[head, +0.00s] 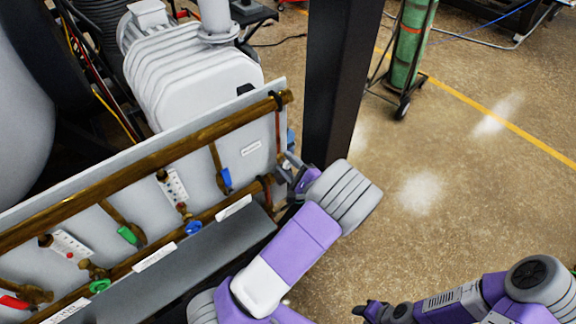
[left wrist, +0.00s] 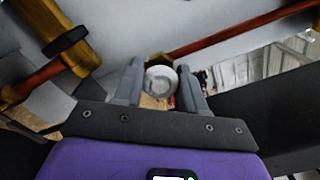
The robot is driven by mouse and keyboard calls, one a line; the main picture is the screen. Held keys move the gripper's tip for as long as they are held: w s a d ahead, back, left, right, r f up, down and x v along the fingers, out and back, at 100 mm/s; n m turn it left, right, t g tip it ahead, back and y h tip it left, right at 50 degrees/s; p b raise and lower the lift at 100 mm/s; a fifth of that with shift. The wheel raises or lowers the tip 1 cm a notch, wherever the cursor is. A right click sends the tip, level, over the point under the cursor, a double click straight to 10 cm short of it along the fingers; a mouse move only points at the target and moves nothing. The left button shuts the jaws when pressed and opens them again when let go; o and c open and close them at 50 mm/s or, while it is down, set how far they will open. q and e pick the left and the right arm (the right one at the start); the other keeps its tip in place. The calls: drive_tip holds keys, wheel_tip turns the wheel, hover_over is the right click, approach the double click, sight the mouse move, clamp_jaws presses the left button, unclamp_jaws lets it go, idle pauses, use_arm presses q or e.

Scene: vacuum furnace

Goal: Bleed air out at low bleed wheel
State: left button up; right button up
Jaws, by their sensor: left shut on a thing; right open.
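A round pale grey knob (left wrist: 161,82), which I take to be the low bleed wheel, sits between the two fingers of my left gripper (left wrist: 165,88) in the left wrist view. The fingers are shut on its sides. In the head view my left gripper (head: 287,172) is at the right end of the pipe panel, beside the lower brass pipe (head: 205,216); the knob is hidden there by the gripper. My right gripper (head: 362,309) is open and empty, low over the floor at the bottom of the head view.
The grey panel (head: 251,127) carries brass pipes, a blue-handled valve (head: 226,179), a green-handled valve (head: 127,235), and blue and green wheels. A dark post (head: 337,75) stands close behind my left gripper. A green cylinder (head: 409,45) on a cart stands farther back. The floor at right is clear.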

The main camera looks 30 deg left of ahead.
use_arm(q)
drive_tip(key=shift+d+f, duration=0.1)
idle(0.3)
drive_tip(key=o, duration=1.1)
drive_tip(key=p+v, duration=0.1)
drive_tip(key=v, duration=0.6)
drive_tip(key=shift+s+d, duration=0.15)
drive_tip(key=shift+d, duration=0.05)
